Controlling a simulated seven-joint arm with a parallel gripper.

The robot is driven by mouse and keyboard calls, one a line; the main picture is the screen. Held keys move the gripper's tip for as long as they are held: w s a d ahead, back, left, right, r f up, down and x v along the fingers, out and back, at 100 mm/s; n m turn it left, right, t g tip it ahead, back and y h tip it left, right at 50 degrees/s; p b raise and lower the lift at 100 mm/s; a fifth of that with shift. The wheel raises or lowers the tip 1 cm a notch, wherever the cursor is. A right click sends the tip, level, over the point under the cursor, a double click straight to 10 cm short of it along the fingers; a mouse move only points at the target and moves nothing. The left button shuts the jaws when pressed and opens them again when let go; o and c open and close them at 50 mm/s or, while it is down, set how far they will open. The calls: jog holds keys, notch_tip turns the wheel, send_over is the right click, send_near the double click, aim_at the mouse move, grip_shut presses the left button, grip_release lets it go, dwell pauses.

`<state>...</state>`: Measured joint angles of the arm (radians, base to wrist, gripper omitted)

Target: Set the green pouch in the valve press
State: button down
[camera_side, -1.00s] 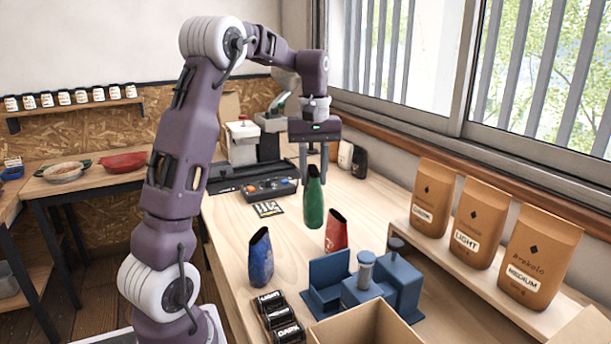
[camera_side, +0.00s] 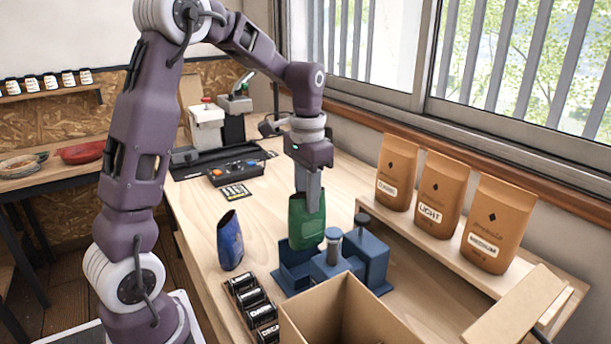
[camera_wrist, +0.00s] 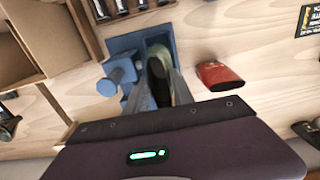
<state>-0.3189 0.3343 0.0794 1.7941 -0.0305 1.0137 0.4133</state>
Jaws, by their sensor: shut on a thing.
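The green pouch (camera_side: 307,226) hangs upright in my gripper (camera_side: 309,198), whose fingers are shut on its top. In the side view its lower end overlaps the back of the blue valve press (camera_side: 372,262); I cannot tell whether it touches. In the wrist view the pouch (camera_wrist: 157,62) is between my fingers, over the press's tray beside the round-topped post. The press (camera_wrist: 122,72) shows to the left of and around the pouch. The pouch's bottom is hidden from the wrist.
A blue pouch (camera_side: 230,241) stands left of the press. A red pouch (camera_wrist: 217,75) is close beside the held one in the wrist view. Black canisters (camera_side: 252,305) and an open cardboard box (camera_side: 345,312) are in front. Brown bags (camera_side: 440,200) line the shelf at right.

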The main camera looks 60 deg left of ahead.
aim_at(307, 228)
jog(key=shift+f, duration=4.3)
jog(key=c, duration=1)
grip_release()
jog(key=shift+o, duration=0.2)
jog(key=shift+o, duration=1.4)
jog(key=shift+r, duration=3.45)
